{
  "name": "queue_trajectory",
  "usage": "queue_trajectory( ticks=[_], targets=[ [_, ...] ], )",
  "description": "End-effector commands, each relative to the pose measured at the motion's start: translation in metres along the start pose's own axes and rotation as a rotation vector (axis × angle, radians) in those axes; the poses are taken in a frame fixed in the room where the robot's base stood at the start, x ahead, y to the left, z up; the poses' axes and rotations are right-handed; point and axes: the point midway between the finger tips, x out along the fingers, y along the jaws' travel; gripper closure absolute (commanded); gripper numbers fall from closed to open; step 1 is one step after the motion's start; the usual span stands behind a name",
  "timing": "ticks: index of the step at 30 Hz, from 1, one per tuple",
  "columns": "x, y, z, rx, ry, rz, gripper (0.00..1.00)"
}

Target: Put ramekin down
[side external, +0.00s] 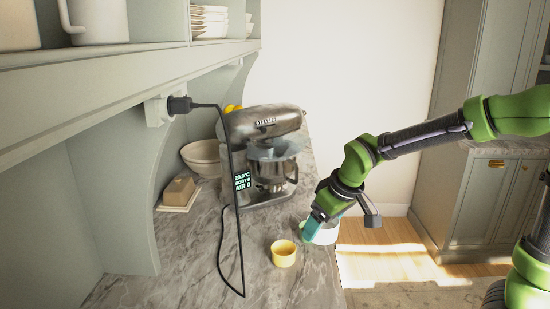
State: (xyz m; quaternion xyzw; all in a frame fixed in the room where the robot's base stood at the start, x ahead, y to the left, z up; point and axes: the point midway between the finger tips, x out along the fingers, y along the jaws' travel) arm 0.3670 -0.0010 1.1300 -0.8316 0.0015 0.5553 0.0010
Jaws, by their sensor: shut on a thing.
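A small white ramekin (327,236) is at the right edge of the marble counter (250,285). My gripper (316,228) has teal fingers and is shut on this white ramekin, with one finger at its left side. The far finger is mostly hidden. I cannot tell whether the ramekin's base touches the counter. A small yellow ramekin (284,257) stands upright on the counter just left of my gripper, apart from it.
A silver stand mixer (262,125) stands behind, with its black cord (221,250) looping over the counter. A beige bowl (202,158) and a butter dish (179,193) are further left. A shelf (120,75) overhangs the left. The front counter is clear.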

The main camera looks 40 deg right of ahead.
Motion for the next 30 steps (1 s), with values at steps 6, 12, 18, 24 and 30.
queue_trajectory(
  ticks=[6,12,18,24,30],
  targets=[
    [0.021,0.004,-0.009,0.008,-0.005,0.004,0.59],
    [0.068,0.011,-0.063,0.018,-0.004,0.007,0.59],
    [0.123,0.019,-0.124,0.019,-0.002,0.007,0.59],
    [0.167,0.028,-0.174,0.016,0.0,0.005,0.59],
    [0.176,0.03,-0.207,0.007,0.004,0.002,0.59]
  ],
)
